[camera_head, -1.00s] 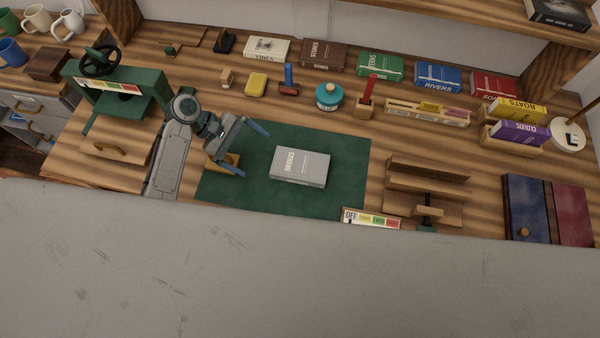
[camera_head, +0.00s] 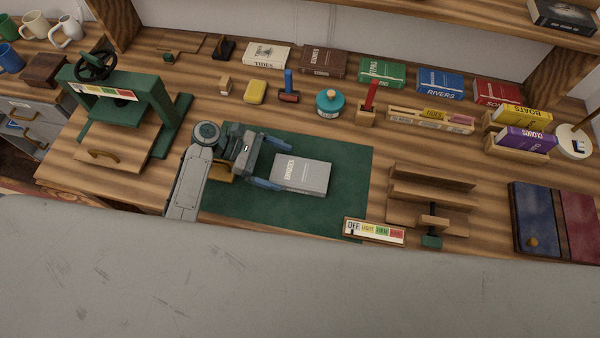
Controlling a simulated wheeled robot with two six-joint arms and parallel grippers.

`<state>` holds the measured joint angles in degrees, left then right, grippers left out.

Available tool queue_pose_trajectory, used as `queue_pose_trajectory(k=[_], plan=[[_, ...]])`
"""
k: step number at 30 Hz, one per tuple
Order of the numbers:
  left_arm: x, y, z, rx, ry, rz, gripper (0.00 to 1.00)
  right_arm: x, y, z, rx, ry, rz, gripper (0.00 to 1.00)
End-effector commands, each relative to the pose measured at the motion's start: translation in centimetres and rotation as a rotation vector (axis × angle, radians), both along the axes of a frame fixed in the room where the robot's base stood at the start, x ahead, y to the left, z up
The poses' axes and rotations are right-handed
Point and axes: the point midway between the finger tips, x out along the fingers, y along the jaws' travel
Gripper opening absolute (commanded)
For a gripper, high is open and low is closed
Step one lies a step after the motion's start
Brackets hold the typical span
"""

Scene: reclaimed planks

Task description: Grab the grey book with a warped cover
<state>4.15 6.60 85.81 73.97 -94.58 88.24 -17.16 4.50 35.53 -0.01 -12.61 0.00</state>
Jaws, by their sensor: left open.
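The grey book (camera_head: 306,178), with BRIDGES in white on its left part, lies flat on the green mat (camera_head: 325,218). Whether its cover is warped is too small to tell. My left gripper (camera_head: 283,167) is open at the book's left end. Its two blue-grey fingers point right, one near the far left corner and one near the near left corner. I cannot tell whether they touch the book. My right gripper is not in view.
A green press (camera_head: 125,112) stands left of the mat. A wooden stand (camera_head: 430,195) and a coloured label strip (camera_head: 374,231) are on its right. Behind are a teal jar (camera_head: 329,103), a red-handled tool (camera_head: 369,98) and a row of books. The mat's right part is clear.

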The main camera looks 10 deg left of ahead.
Motion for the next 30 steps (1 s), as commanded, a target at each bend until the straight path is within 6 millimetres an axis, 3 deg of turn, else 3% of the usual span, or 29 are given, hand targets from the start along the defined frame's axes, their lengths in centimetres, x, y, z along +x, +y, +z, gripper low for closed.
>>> queue_pose_trajectory(k=[6,15,16,22,30], plan=[[-0.3,-2.9,-1.2,-0.003,0.002,-0.001,1.0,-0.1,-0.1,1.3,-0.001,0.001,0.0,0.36],[-0.4,-3.4,-1.7,0.0,-0.001,-0.001,1.0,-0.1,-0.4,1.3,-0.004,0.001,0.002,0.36],[-0.4,-3.4,-1.7,0.0,-0.001,-0.001,0.98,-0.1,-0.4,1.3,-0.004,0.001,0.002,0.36],[-0.4,-3.4,-1.6,0.0,-0.001,-0.001,0.59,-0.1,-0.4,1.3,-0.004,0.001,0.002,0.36],[-0.3,-3.4,-1.5,-0.001,-0.001,-0.002,0.56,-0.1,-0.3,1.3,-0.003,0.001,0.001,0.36]])
